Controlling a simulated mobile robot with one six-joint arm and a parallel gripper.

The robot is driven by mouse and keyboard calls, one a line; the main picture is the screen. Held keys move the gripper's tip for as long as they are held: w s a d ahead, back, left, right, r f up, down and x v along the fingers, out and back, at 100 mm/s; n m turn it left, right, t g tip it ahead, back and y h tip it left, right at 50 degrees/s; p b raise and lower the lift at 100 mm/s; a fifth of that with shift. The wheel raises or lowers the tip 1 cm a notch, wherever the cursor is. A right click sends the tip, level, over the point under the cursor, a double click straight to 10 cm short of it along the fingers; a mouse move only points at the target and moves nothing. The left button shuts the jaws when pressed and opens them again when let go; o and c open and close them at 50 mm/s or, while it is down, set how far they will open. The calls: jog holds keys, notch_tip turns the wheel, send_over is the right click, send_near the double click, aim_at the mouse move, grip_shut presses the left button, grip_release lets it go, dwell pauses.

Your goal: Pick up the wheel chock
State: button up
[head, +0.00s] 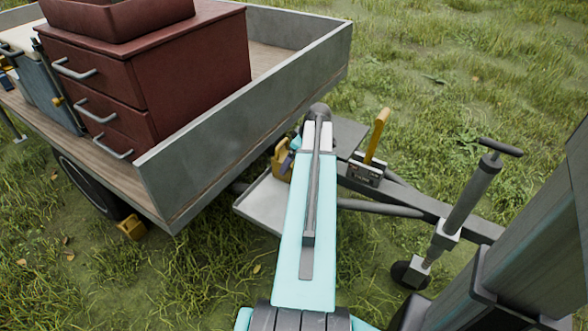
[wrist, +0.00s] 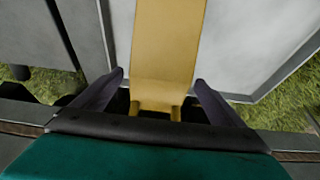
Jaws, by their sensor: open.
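A yellow wheel chock (head: 281,158) stands on the grey tray (head: 262,205) at the front of the trailer, partly hidden by my arm. In the wrist view a yellow piece (wrist: 166,45), which looks like this chock, runs from the top edge down between the fingers of my gripper (wrist: 159,80). The two dark fingers are spread, one on each side of it, with a gap visible on both sides. In the head view my gripper is mostly hidden behind my arm. A second yellow chock (head: 130,228) lies on the grass by the trailer wheel (head: 85,186).
The trailer's grey side wall (head: 240,130) rises just left of my arm. A red drawer cabinet (head: 150,75) stands on its bed. Right of my arm are a box with a yellow lever (head: 378,137), the drawbar (head: 425,205) and a jockey-wheel post (head: 470,195). Open grass lies beyond.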

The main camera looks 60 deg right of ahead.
jog(key=shift+b+x, duration=0.4)
jog(key=shift+x, duration=2.05)
jog(key=shift+s, duration=0.15)
jog(key=c, duration=1.6)
jog(key=shift+r, duration=0.15)
